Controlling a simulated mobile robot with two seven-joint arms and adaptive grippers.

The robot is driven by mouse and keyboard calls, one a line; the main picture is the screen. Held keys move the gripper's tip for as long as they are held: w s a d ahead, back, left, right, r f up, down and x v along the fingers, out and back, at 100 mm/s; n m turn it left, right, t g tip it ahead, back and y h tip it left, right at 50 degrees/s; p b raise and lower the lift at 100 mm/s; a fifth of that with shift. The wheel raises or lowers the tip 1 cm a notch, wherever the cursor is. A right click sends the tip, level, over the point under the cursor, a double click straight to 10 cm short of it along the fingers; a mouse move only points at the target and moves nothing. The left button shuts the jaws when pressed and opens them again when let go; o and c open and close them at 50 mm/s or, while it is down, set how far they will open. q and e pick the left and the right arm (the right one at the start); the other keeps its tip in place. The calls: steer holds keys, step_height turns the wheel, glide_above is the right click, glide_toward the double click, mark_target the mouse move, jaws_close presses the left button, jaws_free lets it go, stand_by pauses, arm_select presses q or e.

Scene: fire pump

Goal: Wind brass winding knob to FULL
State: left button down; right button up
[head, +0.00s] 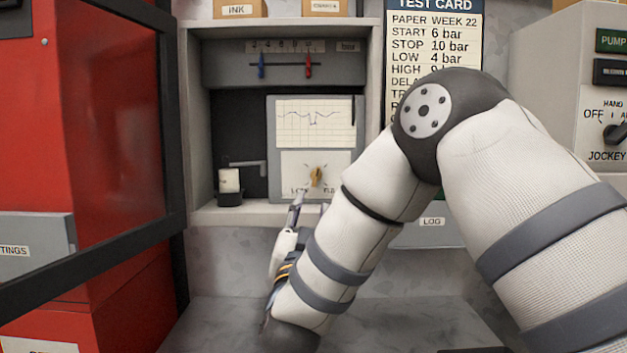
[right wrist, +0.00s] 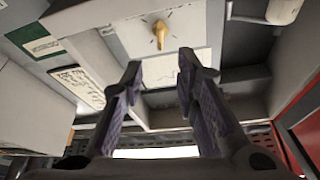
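The brass winding knob (head: 316,177) is on the white lower plate of the chart recorder (head: 272,150). Printed words flank its lower side in the head view but are too small to read surely. My right gripper (head: 299,203) is just below and left of the knob in the head view, seen edge-on. In the right wrist view the right gripper (right wrist: 161,66) is open and empty. The knob (right wrist: 160,34) shows just beyond and between its fingertips, apart from them. My left gripper is not in view.
The recorder sits in a grey open cabinet (head: 196,100). A small black-based pot (head: 229,187) stands left of it, and a rail with blue and red pointers (head: 308,65) is above. A red cabinet with a black-framed door (head: 173,100) stands at the left.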

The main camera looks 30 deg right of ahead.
mark_target(317, 175)
steer(key=x, duration=1.1)
steer(key=shift+w+d+r+b, duration=0.15)
steer(key=shift+r+b, duration=0.05)
steer(key=shift+b, duration=0.15)
jaws_close()
